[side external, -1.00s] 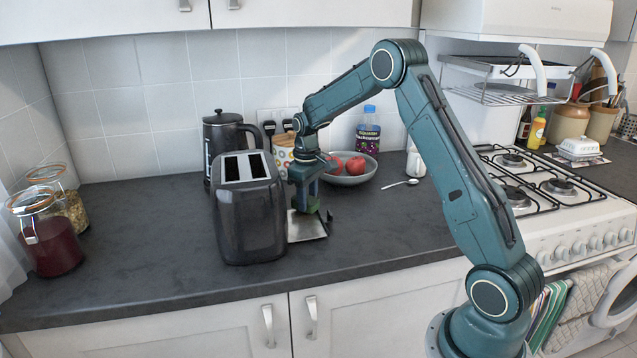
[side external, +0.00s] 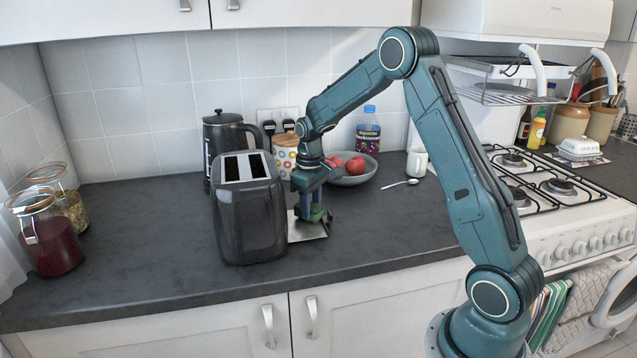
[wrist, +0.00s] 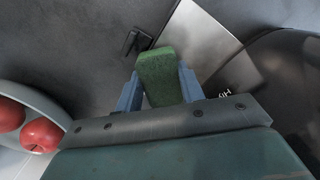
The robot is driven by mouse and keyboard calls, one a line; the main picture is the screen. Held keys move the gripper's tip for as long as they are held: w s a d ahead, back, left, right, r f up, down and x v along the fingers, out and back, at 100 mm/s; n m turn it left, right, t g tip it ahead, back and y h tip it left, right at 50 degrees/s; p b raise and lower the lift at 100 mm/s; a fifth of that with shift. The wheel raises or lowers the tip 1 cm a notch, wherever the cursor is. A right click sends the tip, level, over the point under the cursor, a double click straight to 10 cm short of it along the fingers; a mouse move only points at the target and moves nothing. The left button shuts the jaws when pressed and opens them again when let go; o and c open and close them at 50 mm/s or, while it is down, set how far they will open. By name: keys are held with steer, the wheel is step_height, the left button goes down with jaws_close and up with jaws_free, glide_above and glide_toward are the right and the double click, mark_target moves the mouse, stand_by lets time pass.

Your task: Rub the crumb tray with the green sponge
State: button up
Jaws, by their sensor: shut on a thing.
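The crumb tray (side external: 306,233) is a shiny metal plate lying on the counter just right of the toaster. It also shows in the wrist view (wrist: 200,42), beside a small black handle-like part (wrist: 137,41). The green sponge (wrist: 160,72) is a block held between my gripper's blue fingers; it shows small in the side view (side external: 317,212). My gripper (side external: 310,211) is shut on the sponge and points down over the tray's back part. In the wrist view the sponge's end overlaps the tray's edge. I cannot tell whether they touch.
The dark toaster (side external: 250,215) stands close on the left of my gripper. The counter in front and right is clear.

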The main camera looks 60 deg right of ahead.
mark_target(315, 207)
steer(key=shift+r, duration=3.05)
steer(key=shift+r, duration=1.45)
steer(key=s+r+m, duration=0.4)
steer(key=s, duration=0.5)
steer(key=s+r+m, duration=0.5)
steer(key=s, duration=0.3)
steer(key=shift+s, duration=0.35)
